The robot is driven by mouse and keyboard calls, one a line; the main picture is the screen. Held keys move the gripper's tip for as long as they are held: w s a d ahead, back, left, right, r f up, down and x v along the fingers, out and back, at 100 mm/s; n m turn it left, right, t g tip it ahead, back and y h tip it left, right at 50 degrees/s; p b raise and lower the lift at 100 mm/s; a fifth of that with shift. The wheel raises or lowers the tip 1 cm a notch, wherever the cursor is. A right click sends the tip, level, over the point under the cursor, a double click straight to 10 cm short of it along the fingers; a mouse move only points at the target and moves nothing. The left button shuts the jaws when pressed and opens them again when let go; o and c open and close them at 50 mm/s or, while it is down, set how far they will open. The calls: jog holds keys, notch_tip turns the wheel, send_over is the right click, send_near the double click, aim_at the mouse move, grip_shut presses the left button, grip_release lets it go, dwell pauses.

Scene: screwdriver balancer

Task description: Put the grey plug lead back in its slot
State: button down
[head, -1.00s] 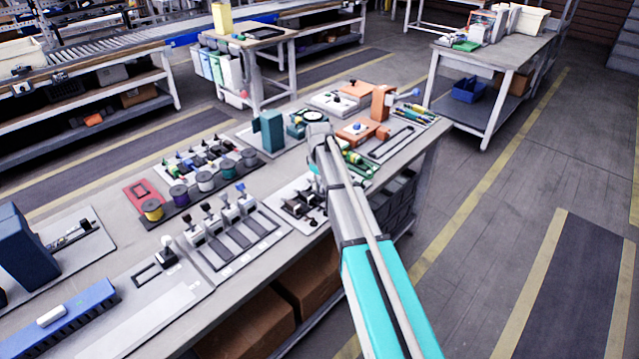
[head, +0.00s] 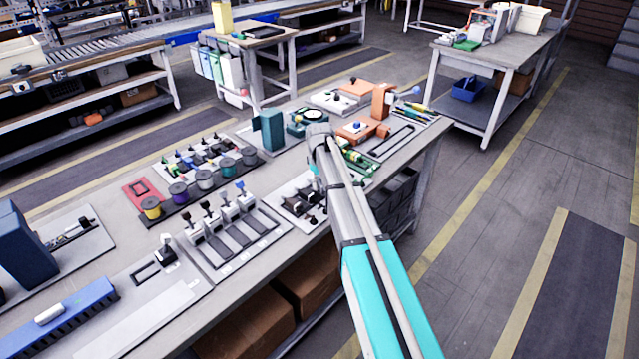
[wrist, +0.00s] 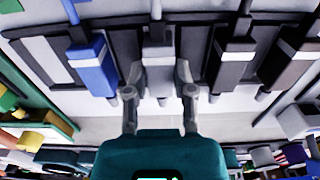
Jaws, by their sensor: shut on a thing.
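The grey plug lead (wrist: 158,52) is between the fingers of my gripper (wrist: 160,80), which is shut on it in the wrist view. A blue plug (wrist: 92,66) lies to its left, and a dark plug with a light band (wrist: 235,62) to its right. Dark strips of the holder (wrist: 195,45) show beside the grey plug. I cannot tell whether the plug touches its slot. In the head view my arm hides most of my gripper and the grey plug, above or beside a pale board with black parts (head: 290,203).
Another dark plug (wrist: 290,65) is farther right in the wrist view. In the head view, a rack of upright levers (head: 222,215), several spools (head: 202,180) and a teal block (head: 268,130) crowd the bench. The aisle floor (head: 490,230) on the right is clear.

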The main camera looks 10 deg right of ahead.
jog(key=shift+c, duration=1.9)
grip_release()
jog(key=shift+r, duration=0.15)
